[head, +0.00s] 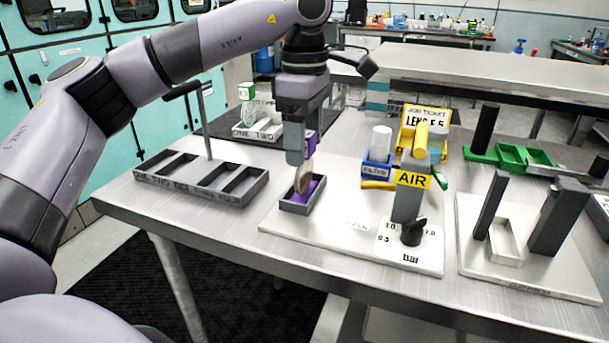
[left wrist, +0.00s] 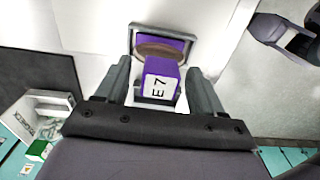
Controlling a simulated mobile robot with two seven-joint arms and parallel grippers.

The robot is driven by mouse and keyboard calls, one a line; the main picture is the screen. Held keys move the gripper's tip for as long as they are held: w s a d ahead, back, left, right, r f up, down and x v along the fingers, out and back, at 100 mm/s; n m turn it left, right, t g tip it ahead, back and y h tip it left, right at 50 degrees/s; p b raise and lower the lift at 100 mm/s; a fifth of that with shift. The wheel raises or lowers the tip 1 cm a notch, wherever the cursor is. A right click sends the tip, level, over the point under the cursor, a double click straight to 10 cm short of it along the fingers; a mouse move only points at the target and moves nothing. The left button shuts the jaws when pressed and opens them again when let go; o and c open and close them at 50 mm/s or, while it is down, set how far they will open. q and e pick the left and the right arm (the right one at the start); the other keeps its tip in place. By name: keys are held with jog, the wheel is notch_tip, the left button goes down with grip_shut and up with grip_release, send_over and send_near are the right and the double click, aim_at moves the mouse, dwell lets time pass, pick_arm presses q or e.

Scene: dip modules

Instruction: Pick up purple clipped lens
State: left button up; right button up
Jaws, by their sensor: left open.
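The purple clipped lens shows in the head view as a round brownish lens (head: 305,178) with purple parts above and below it, standing in a small dark grey tray (head: 294,207). In the left wrist view its purple block (left wrist: 161,72) has a white label reading E7, and the brownish lens edge lies just beyond it. My left gripper (head: 300,160) points down over the lens. In the left wrist view its open fingers (left wrist: 160,90) stand on both sides of the purple block, with a gap visible at each side. My right gripper is not seen.
A long dark grey compartment tray (head: 200,190) with a post stands to the left. A blue holder with a white cylinder (head: 380,140) and the AIR stand (head: 411,190) with a black knob are close on the right. Grey upright blocks (head: 558,215) stand farther right.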

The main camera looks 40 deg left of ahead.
pick_arm(q)
jog(key=c, duration=1.2)
grip_shut()
jog(key=shift+r, duration=0.2)
